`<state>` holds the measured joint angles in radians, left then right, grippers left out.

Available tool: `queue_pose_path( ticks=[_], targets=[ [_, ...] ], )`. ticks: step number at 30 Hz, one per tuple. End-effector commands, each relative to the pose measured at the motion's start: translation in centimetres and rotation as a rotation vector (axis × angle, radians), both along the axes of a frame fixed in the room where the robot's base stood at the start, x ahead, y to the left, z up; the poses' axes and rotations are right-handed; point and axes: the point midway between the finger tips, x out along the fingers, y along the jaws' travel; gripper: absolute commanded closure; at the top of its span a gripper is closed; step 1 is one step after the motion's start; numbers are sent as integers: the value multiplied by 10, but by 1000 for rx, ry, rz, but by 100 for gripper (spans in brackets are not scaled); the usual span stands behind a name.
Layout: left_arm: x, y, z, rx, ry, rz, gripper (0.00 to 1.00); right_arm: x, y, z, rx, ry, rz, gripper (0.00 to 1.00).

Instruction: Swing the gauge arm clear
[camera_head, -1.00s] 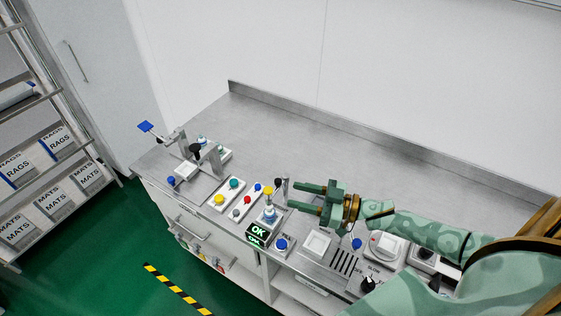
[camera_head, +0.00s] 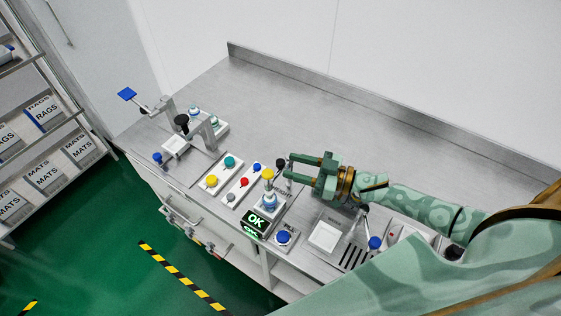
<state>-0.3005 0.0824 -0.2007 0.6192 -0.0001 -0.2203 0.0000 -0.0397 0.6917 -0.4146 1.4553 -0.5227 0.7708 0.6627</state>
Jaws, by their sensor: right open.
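A small post with a dark knob (camera_head: 281,164), which looks like the gauge arm's handle, stands behind a bottle (camera_head: 269,200) with a yellow top. The bottle is upright behind a green-lit OK display (camera_head: 256,221). My right gripper (camera_head: 289,167) reaches in from the right, level and open. Its two fingertips are right at the dark knob, one towards the back and one towards the front. I cannot tell whether they touch it. The rest of the gauge arm is hard to make out. My left gripper is not in view.
A white square pad (camera_head: 324,236) and a blue knob (camera_head: 375,243) are in front of my arm. The bench's back is clear.

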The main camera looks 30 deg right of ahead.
Motion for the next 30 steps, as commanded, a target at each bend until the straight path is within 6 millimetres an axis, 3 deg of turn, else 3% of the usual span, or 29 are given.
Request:
queue_pose_path(
  ticks=[7,17,18,22,30],
  targets=[
    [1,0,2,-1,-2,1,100,27,27,1,-1,-1,0,59],
    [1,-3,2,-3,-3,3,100,32,32,0,-1,1,0,59],
    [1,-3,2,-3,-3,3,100,32,32,0,-1,1,0,61],
    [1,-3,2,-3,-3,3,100,32,32,0,-1,1,0,98],
    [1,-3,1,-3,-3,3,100,30,29,0,-2,1,4,100]
  ],
)
